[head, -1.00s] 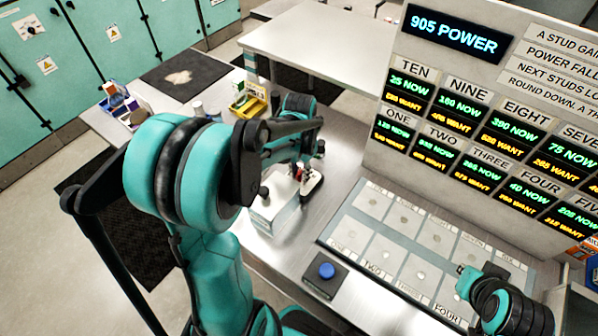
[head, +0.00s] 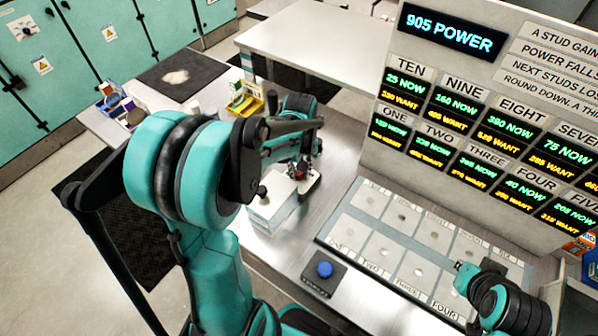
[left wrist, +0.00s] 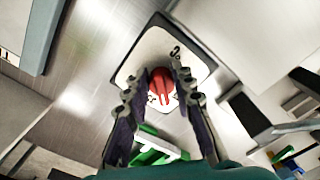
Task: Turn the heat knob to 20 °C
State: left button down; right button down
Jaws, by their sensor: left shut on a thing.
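The heat knob (left wrist: 162,82) is red and sits on a white dial plate (left wrist: 142,68) with a dark rim, in the middle of the left wrist view. Dark marks show on the plate, but I cannot read a temperature. My left gripper (left wrist: 160,86) has a finger on each side of the knob and is shut on it. In the head view my left gripper (head: 299,170) is over the dial plate (head: 311,183) and hides most of the knob. My right gripper (head: 465,276) is at the lower right, over the numbered panel; its jaw opening is unclear.
A white box (head: 272,212) stands just in front of the dial. A blue button (head: 324,269) on a dark base and a panel of numbered plates (head: 349,224) lie to the right. A tall display board (head: 378,170) rises behind the panel. A yellow tray (head: 246,105) is farther back.

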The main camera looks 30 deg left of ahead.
aim_at(302, 173)
pick_arm(q)
jog(key=n, duration=0.5)
jog(key=shift+w+d+n, duration=0.15)
jog(key=shift+w+n, duration=0.05)
jog(key=shift+n, duration=0.1)
jog(key=n, duration=0.5)
jog(key=shift+w, duration=0.15)
jog(key=shift+n, duration=0.3)
jog(key=c, duration=1.3)
grip_release()
notch_tip(302, 173, up, 12)
